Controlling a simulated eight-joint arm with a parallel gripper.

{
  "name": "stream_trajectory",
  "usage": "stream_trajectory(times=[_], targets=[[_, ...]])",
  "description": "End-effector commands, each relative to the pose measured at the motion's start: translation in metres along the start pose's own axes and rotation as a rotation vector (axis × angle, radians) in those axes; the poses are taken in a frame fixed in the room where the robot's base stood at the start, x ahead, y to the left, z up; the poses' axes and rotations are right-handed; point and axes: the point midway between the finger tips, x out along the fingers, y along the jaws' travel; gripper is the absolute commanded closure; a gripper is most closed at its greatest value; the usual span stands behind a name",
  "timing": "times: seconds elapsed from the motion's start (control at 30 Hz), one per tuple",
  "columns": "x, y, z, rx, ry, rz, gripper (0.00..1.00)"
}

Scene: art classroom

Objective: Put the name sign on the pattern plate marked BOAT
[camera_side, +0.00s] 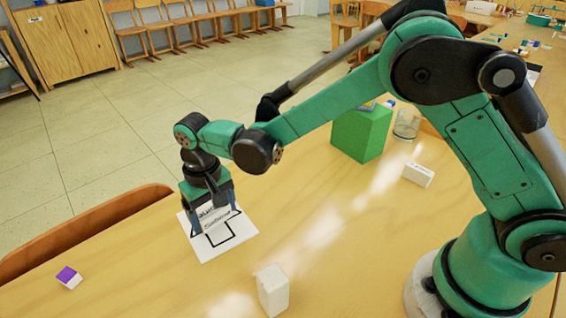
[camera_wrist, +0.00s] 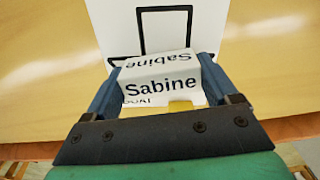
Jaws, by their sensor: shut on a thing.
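The name sign (camera_side: 218,216) is a white folded card with "Sabine" in black on its faces; it also shows in the wrist view (camera_wrist: 163,86). My gripper (camera_side: 209,208) points down and is shut on the sign, one finger at each end (camera_wrist: 162,70). Below it lies a white pattern plate (camera_side: 207,251) with a black outline, also in the wrist view (camera_wrist: 112,22). The sign covers part of the plate. Partly hidden lettering, perhaps BOAT, shows at the sign's lower edge. I cannot tell whether the sign touches the plate.
A purple-and-white eraser (camera_side: 69,277) lies at the left. A white block (camera_side: 273,291) stands in front. A green box (camera_side: 361,133), a glass (camera_side: 407,124) and a small white box (camera_side: 418,174) are to the right. A chair back (camera_side: 90,231) borders the table's left edge.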

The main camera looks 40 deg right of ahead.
Motion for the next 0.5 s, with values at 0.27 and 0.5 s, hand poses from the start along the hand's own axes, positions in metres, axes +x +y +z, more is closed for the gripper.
stream_trajectory(times=[0.27,0.5], targets=[[0.0022,0.0000,0.0000,0.000,0.000,0.000,0.00],[-0.0052,0.0000,-0.0001,0.000,0.000,0.000,0.00]])
